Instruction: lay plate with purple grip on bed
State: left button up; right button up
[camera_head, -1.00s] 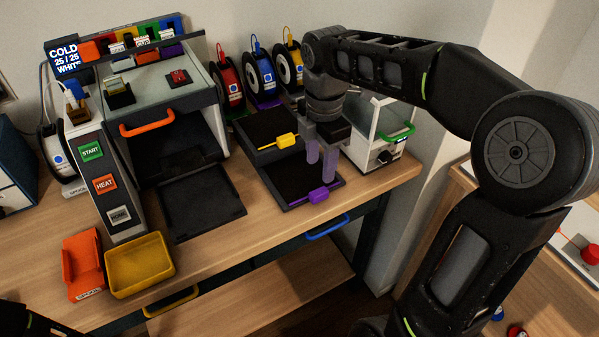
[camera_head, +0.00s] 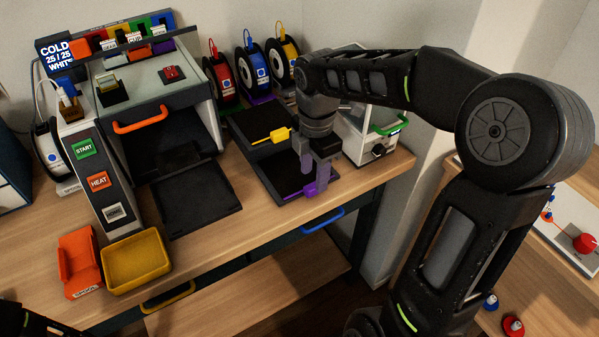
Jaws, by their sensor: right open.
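The dark plate with the purple grip (camera_head: 312,190) lies flat on the bench, its grip toward the front right. A similar dark plate with a yellow grip (camera_head: 277,136) lies just behind it. My right gripper (camera_head: 314,180) points down at the purple grip, with open fingers low around or beside it. The fingers partly hide the grip, and I cannot tell whether they touch it. The printer (camera_head: 160,97) stands open at left. A dark flat panel (camera_head: 198,201) extends from its front, and its shaded interior makes the bed hard to make out. My left gripper is out of view.
An orange holder (camera_head: 79,262) and a yellow bin (camera_head: 137,262) sit at the bench's front left. Red, blue and yellow spools (camera_head: 250,72) stand behind the plates. A white box with a green handle (camera_head: 367,135) is close right of my gripper.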

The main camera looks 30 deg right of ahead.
jog(key=shift+f, duration=1.45)
grip_shut()
